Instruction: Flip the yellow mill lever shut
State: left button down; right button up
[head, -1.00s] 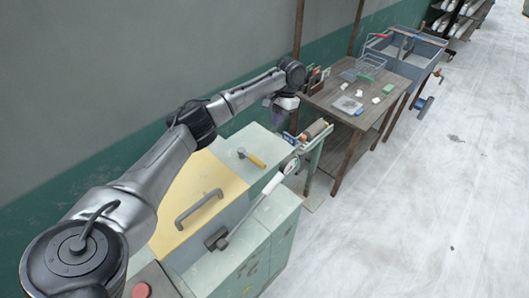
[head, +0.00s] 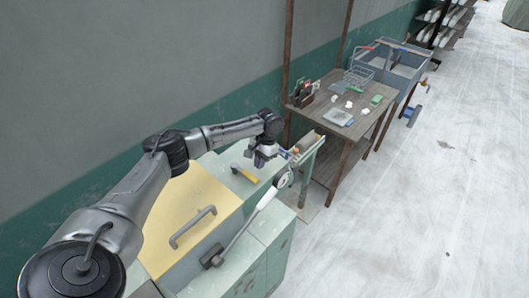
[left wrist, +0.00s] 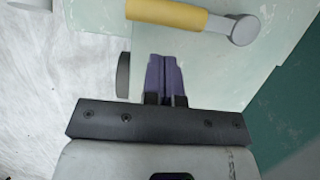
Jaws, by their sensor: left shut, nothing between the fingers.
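The yellow mill lever (head: 244,174) lies low over the pale green machine top, with a grey knob at its pivot end. In the left wrist view the yellow lever (left wrist: 167,13) crosses the top edge, with the round grey pivot at its right. My left gripper (head: 262,160) is shut and empty, just beyond the lever in the head view. Its purple fingers (left wrist: 163,62) point toward the lever, with pale green surface visible between. I see no contact. My right gripper is out of view.
A long lever with a white grip (head: 267,198) rises at the machine's front side. A yellow lid (head: 180,205) with a grey handle is nearer. A wooden table (head: 318,110) with small items stands beyond. The floor at right is clear.

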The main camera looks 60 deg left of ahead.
pick_arm(q)
jog(key=shift+s+d+f, duration=0.1)
jog(key=shift+s+d, duration=0.05)
jog(key=shift+s, duration=0.4)
jog(key=shift+s+d+f, duration=0.1)
jog(key=shift+s+d, duration=0.05)
jog(key=shift+s, duration=0.35)
